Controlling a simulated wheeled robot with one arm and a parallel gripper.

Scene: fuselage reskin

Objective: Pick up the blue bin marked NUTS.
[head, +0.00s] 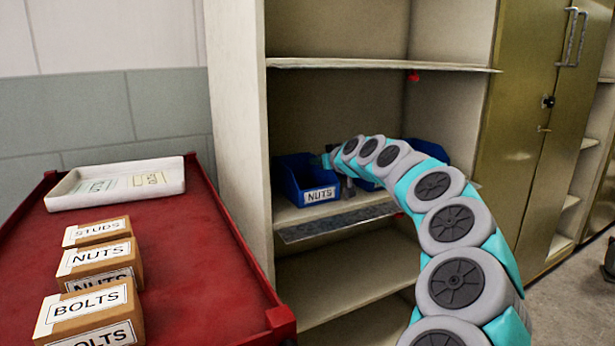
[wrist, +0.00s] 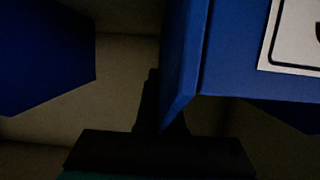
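The blue bin marked NUTS (head: 294,184) stands upright on the middle shelf, its white label facing out. In the head view my gripper (head: 338,170) is at the bin's right side, partly hidden by the bin and my own arm. In the wrist view the blue bin (wrist: 235,55) fills the upper right, with part of its white label at the edge. My dark gripper (wrist: 160,112) reaches up beside the bin's near side wall. One finger shows left of that wall; the other is mostly hidden. Whether the fingers touch or pinch the wall is too dark to tell.
Another blue bin (head: 427,150) stands further right on the shelf, partly behind my arm; a blue bin (wrist: 45,55) also shows left in the wrist view. A shelf board (head: 385,64) is above. A red cart (head: 165,225) with labelled boxes and a white tray (head: 120,184) stands left.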

